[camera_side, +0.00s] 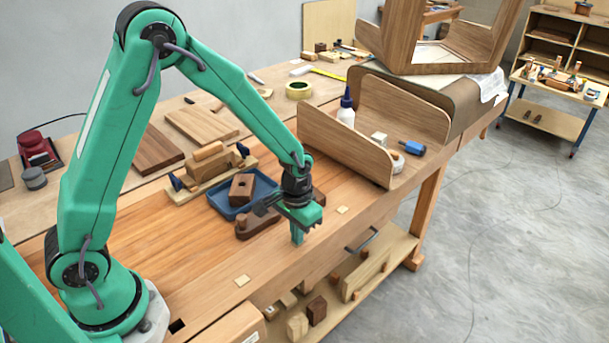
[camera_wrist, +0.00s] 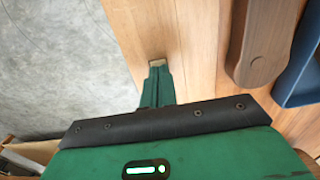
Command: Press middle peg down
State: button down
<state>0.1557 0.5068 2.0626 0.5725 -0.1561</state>
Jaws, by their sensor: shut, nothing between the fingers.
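Two small pale square pegs show near the bench's front edge in the side view, one to the right of my gripper (camera_side: 342,210) and one to the lower left (camera_side: 242,281). No middle peg shows between them there; my gripper (camera_side: 297,240) covers that spot. My gripper is shut and empty, pointing down with its tips low at the bench top. In the wrist view, a pale square peg top (camera_wrist: 157,62) shows right at the tips of my green fingers (camera_wrist: 157,72), which partly hide it. I cannot tell whether they touch or how high it stands.
A dark wooden tool (camera_side: 258,226) lies close behind my gripper, beside a blue tray (camera_side: 222,204) holding a brown wooden block (camera_side: 241,188). A curved wooden shell (camera_side: 345,145) stands to the right. The bench's front strip (camera_side: 200,300) is mostly clear.

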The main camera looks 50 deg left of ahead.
jog(key=shift+r, duration=0.1)
dwell(0.3)
notch_tip(320, 180, up, 8)
dwell(1.6)
dwell(0.8)
jog(key=s+a+r+t, duration=0.2)
jog(key=s+a+r, duration=0.1)
jog(key=s+r, duration=0.5)
jog(key=s+a+r+t, duration=0.3)
jog(key=s+r, duration=0.5)
jog(key=s, duration=0.1)
jog(key=shift+r+t, duration=0.25)
jog(key=shift+t, duration=0.05)
jog(key=shift+a, duration=0.1)
dwell(0.9)
